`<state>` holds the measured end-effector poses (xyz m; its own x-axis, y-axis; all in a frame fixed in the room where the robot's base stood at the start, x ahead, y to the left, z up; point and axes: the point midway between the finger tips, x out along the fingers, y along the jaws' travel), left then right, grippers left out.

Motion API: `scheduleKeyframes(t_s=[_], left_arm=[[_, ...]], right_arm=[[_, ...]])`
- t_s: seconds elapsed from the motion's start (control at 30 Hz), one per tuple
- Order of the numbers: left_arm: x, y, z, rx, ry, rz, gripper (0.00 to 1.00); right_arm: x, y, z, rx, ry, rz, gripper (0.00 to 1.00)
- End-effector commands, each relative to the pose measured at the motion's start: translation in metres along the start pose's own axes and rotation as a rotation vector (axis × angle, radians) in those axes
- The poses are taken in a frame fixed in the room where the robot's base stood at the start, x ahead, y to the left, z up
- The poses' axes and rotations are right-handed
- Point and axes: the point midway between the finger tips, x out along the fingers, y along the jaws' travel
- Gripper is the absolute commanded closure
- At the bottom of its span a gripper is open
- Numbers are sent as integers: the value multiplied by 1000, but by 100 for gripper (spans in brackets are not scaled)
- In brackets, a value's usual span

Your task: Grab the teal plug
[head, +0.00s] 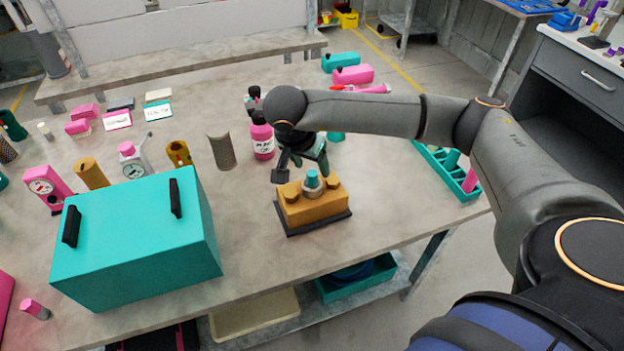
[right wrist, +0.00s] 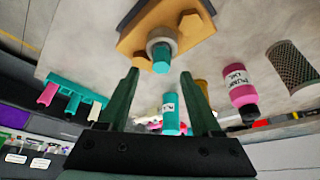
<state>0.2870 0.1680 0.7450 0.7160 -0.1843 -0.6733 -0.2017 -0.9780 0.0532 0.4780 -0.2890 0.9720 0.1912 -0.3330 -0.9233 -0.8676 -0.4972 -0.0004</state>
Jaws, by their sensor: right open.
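The teal plug (head: 312,178) stands upright in a grey ring on top of an ochre block (head: 300,209), which sits on a dark base. In the right wrist view the plug (right wrist: 161,60) lies just beyond the fingertips, centred between them. My right gripper (head: 301,172) is open and empty, close above and behind the block. In its wrist view the two dark green fingers (right wrist: 159,74) stand apart with nothing between the tips. I cannot tell whether either finger touches the block. My left gripper is not in view.
A large teal box (head: 140,240) with black handles fills the front left of the table. A pink bottle (head: 262,138) and a curved grey mesh piece (head: 222,151) stand left of my right gripper. A teal rack (head: 430,157) lies at the right edge. The table front of the block is clear.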

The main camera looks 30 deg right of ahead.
Motion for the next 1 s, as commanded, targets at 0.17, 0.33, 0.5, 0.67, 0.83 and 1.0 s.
scheduleKeyframes(t_s=[0.17,0.33,0.5,0.67,0.83,1.0], left_arm=[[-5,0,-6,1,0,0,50],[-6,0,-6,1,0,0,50],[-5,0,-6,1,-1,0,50],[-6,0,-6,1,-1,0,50],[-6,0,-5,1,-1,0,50],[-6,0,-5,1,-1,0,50]], right_arm=[[27,0,6,1,-2,5,35],[37,-1,6,0,-2,2,35],[38,-1,6,0,-1,1,35],[37,-1,6,0,-1,1,50],[37,-1,6,0,-1,0,70],[37,-1,6,0,-1,0,89]])
